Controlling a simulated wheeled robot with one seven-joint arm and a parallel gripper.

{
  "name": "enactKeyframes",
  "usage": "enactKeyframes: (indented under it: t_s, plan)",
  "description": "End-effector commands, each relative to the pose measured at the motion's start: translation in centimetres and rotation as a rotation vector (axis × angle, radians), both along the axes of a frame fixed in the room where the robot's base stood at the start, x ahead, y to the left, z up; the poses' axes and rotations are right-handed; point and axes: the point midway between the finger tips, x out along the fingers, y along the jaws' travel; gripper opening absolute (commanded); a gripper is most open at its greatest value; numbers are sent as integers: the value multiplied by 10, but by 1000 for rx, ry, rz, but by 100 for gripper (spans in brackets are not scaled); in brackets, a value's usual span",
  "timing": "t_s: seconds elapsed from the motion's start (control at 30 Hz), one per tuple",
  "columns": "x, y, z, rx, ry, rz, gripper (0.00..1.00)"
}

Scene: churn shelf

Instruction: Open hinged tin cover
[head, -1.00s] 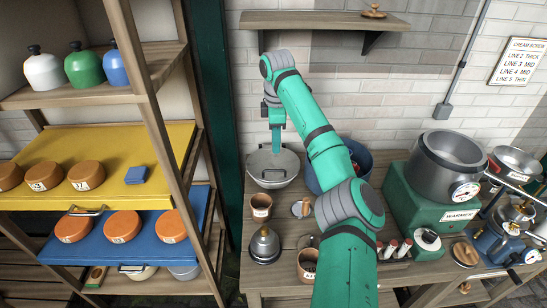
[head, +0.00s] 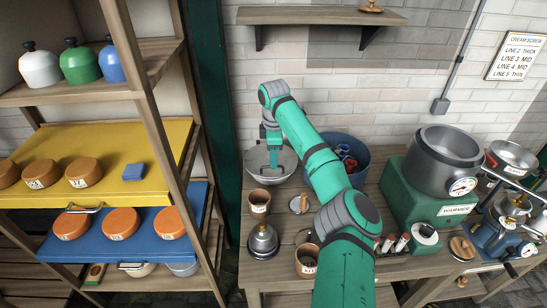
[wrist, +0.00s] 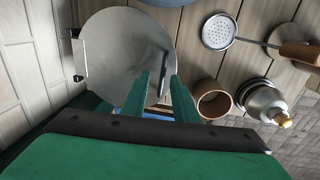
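The round metal tin (head: 256,173) stands at the back of the bench with its flat grey cover down. In the wrist view the cover (wrist: 118,50) fills the upper left, with a bracket-like fitting (wrist: 78,58) at its left edge and a dark bar handle (wrist: 164,80) towards its right side. My gripper (head: 272,167) points down over the tin. In the wrist view my gripper (wrist: 158,78) has its two green fingers apart, near the handle. I cannot tell whether a finger touches it. Nothing is held.
A blue bucket (head: 358,166) stands close right of the tin. A brown cup (head: 259,201), a metal bell-shaped pot (head: 263,242) and a strainer (wrist: 219,32) are nearby. The green warmer (head: 420,197) is further right. The wall is close behind.

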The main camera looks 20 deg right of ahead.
Motion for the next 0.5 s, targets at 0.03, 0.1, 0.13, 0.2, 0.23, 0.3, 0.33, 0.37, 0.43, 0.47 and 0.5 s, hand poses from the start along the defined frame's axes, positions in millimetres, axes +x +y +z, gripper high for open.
enactKeyframes:
  t_s: [0.03,0.1,0.13,0.2,0.23,0.3,0.33,0.37,0.43,0.47,0.5]
  plan:
    - [0,0,0,0,0,0,19]
    - [0,0,0,0,0,0,2]
    - [0,0,0,0,0,0,0]
    - [0,0,0,0,0,0,0]
    - [0,0,0,0,0,0,0]
    - [0,0,0,0,0,0,0]
    - [0,0,0,0,0,0,0]
    - [0,0,0,0,0,0,0]
    - [0,0,0,0,0,0,0]
    - [0,0,0,0,0,0,0]
    - [0,0,0,0,0,0,0]
